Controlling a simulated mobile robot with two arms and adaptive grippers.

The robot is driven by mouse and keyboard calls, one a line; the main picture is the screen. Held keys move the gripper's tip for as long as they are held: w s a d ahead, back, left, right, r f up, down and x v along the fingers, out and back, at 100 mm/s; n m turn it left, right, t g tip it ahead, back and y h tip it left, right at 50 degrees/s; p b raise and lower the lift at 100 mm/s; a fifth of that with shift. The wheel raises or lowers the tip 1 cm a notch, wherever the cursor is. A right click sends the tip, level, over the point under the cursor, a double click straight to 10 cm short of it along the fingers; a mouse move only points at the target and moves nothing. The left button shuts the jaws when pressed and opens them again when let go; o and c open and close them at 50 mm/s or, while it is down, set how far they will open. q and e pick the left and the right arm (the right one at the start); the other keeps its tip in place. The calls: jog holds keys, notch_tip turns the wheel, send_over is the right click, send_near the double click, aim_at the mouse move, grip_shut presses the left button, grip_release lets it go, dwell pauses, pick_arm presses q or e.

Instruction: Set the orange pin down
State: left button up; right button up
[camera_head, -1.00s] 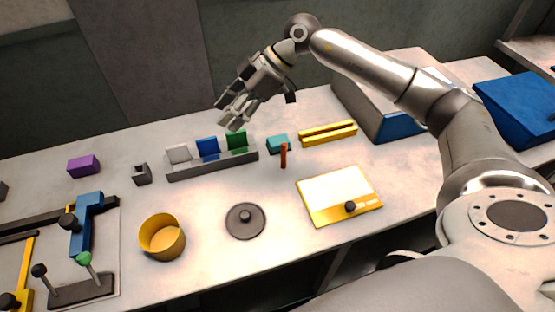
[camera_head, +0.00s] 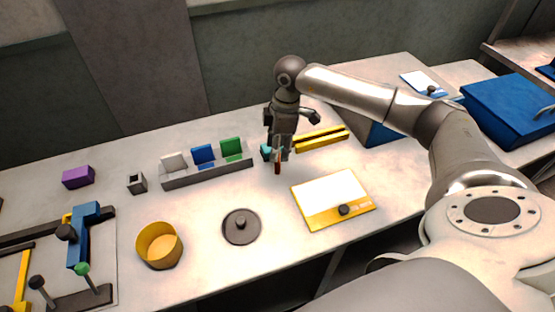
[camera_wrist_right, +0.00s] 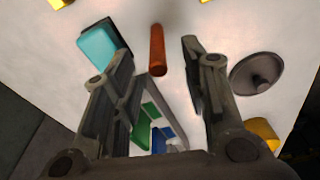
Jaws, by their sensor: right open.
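The orange pin (camera_head: 278,168) stands upright on the table, just right of the teal block (camera_head: 265,152). My right gripper (camera_head: 279,154) points down at the pin, its fingers partly covering the pin's upper part and the teal block. In the right wrist view the gripper (camera_wrist_right: 155,50) is open, and the pin (camera_wrist_right: 157,50) shows in the gap between the two fingers, apart from both. The teal block (camera_wrist_right: 98,47) lies beside the left finger there. My left gripper is not in view.
A grey rack (camera_head: 205,176) with white, blue and green pieces stands left of the gripper. A yellow bar (camera_head: 322,139) lies to the right. A yellow-edged panel (camera_head: 330,215), a grey lid (camera_head: 241,240) and a yellow cup (camera_head: 146,251) are nearer the front.

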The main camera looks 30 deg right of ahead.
notch_tip(320, 180, down, 4)
jog(key=shift+w+f+p, duration=0.1)
jog(key=shift+f+p, duration=0.05)
jog(key=shift+p, duration=0.5)
jog(key=shift+c, duration=0.5)
grip_shut()
